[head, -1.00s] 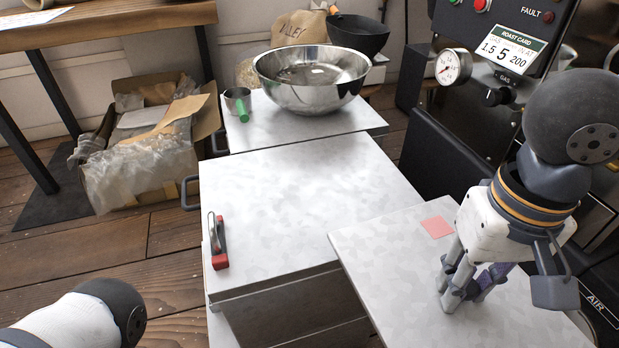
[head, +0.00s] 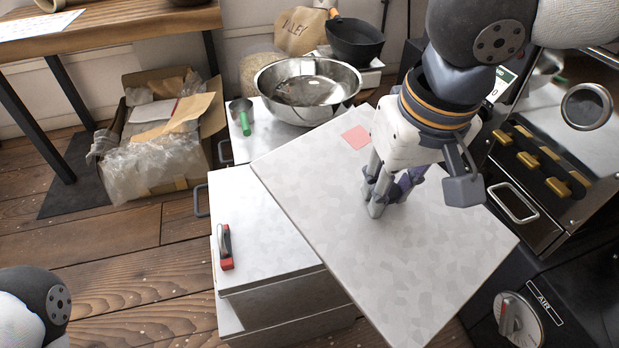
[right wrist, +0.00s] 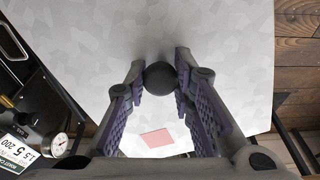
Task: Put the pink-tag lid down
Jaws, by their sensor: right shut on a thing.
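The pink-tag lid (head: 300,190) is a large square mottled grey metal plate with a pink square tag (head: 356,137). It also shows in the right wrist view (right wrist: 220,50), with the tag (right wrist: 157,138). My right gripper (head: 378,200) is above its middle, shut on its round black knob (right wrist: 160,78). In the head view the fingers hide the knob. The lid appears raised and turned askew above the front bin, and hides the bin's right part. My left gripper is out of view; only part of my left arm shows at lower left.
The front bin's top (head: 240,200) carries a red-and-grey clip-like item (head: 225,247). Behind, a steel bowl (head: 305,75) and a green-handled scoop (head: 242,115) rest on another bin. The roaster (head: 560,130) stands close on the right.

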